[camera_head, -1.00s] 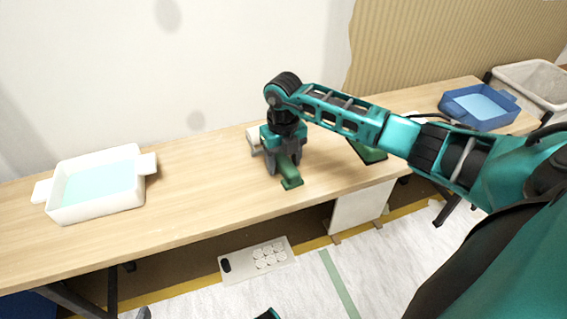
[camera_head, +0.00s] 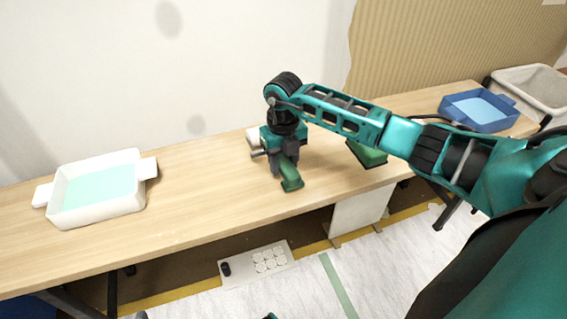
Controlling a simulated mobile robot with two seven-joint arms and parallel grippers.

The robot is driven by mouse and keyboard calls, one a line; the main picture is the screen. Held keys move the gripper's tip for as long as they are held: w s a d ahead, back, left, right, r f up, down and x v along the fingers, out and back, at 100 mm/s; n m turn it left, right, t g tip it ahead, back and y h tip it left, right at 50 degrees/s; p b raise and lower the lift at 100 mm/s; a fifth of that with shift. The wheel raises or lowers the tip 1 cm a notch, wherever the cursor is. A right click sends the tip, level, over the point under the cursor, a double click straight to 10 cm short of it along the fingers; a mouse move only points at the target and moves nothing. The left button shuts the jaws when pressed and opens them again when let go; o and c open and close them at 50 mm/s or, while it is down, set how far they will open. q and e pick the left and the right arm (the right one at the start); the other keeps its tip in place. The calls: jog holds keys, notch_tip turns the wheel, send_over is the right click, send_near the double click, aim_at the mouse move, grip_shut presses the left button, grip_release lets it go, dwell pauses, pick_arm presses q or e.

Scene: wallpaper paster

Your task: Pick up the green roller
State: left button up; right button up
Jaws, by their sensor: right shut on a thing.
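The green roller has a green handle (camera_head: 292,182) that points toward the table's front edge, and a pale roller head (camera_head: 254,138) at its back left. My right gripper (camera_head: 283,161) points down over the table's middle, shut on the green roller just behind the handle's front end. The gripper and wrist hide the roller's middle. I cannot tell whether the roller touches the table. My left gripper is not in view.
The long wooden table (camera_head: 215,195) holds a white tray (camera_head: 57,188) at left and a blue tray (camera_head: 462,121) at right. Another green object (camera_head: 367,153) lies partly under my right arm. A pale bin (camera_head: 528,86) stands far right. The table between the white tray and gripper is clear.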

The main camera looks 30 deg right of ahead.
aim_at(283, 159)
pick_arm(q)
jog(key=p, duration=0.1)
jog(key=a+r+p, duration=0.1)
jog(key=p, duration=0.1)
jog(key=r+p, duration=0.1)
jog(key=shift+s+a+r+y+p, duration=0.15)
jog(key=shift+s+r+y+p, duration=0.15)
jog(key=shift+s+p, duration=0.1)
pick_arm(e)
notch_tip(283, 159, up, 19)
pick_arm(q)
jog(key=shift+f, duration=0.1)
